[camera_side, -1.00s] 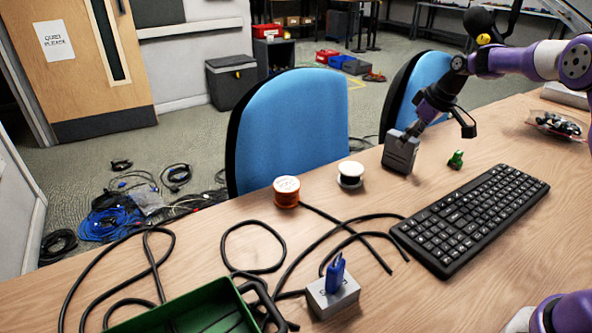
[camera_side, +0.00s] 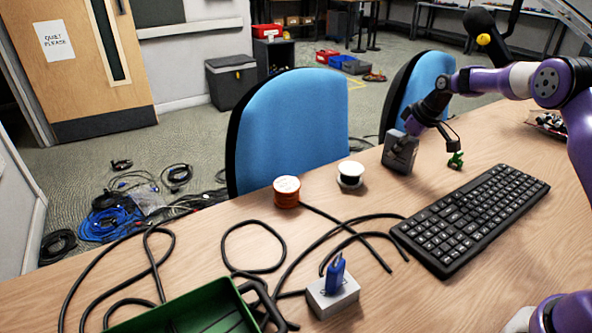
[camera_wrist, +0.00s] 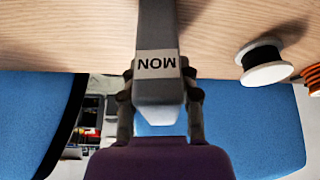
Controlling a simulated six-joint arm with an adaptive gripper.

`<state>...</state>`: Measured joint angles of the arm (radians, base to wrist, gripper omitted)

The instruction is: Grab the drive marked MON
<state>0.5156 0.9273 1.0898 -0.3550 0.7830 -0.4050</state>
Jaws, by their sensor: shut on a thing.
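The drive marked MON (camera_wrist: 158,88) is a grey block with a white label, upside down in the wrist view. My gripper (camera_wrist: 160,95) is shut on it, with a finger on either side. In the side view the grey drive (camera_side: 400,152) is at the far edge of the table, below my gripper (camera_side: 412,132). Whether its lower end touches the table is hard to tell. Another grey block with a blue plug (camera_side: 334,290) stands at the front of the table.
A white spool (camera_side: 350,175) and an orange spool (camera_side: 287,191) stand left of the drive. A small green piece (camera_side: 456,160) lies to its right, near the black keyboard (camera_side: 470,215). Black cables and a green bin (camera_side: 205,312) occupy the front left.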

